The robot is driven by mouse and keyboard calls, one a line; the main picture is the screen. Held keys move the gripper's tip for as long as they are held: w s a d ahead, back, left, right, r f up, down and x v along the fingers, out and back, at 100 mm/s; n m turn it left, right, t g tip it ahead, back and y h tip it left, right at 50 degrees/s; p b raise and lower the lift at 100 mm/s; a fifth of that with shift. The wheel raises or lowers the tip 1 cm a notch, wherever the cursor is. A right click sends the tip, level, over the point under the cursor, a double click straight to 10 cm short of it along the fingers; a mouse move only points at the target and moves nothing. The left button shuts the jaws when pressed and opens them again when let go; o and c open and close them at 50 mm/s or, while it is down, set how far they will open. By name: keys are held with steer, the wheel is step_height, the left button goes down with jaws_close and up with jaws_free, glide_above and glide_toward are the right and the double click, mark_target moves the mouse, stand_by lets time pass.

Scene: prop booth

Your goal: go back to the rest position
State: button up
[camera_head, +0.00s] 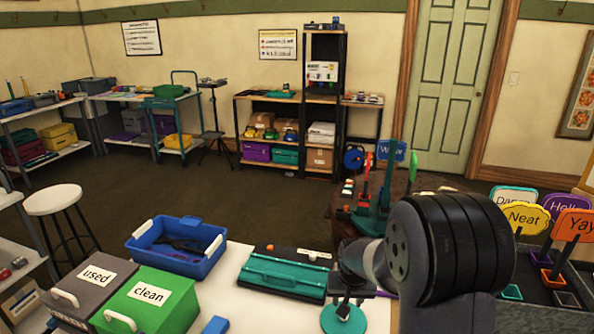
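My arm comes in at the lower right, with a large dark ribbed joint and a pale grey link in front of it. The pale link reaches down over the white table (236,272). My gripper is hard to make out at the low end of that link; its fingers cannot be told apart, nor whether they hold anything. A teal round disc (343,319) with a thin upright part is just below that end; I cannot tell whether they touch.
On the table are a teal-lidded case (285,276), a blue bin (176,248), a grey "used" box (92,285) and a green "clean" box (150,298). Word signs such as "Neat" (524,217) stand at right, close to my arm. Open carpet (215,195) lies beyond.

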steer(key=x, duration=0.8)
steer(key=shift+f, duration=0.3)
steer(key=shift+w+r, duration=0.1)
steer(key=shift+r, duration=1.35)
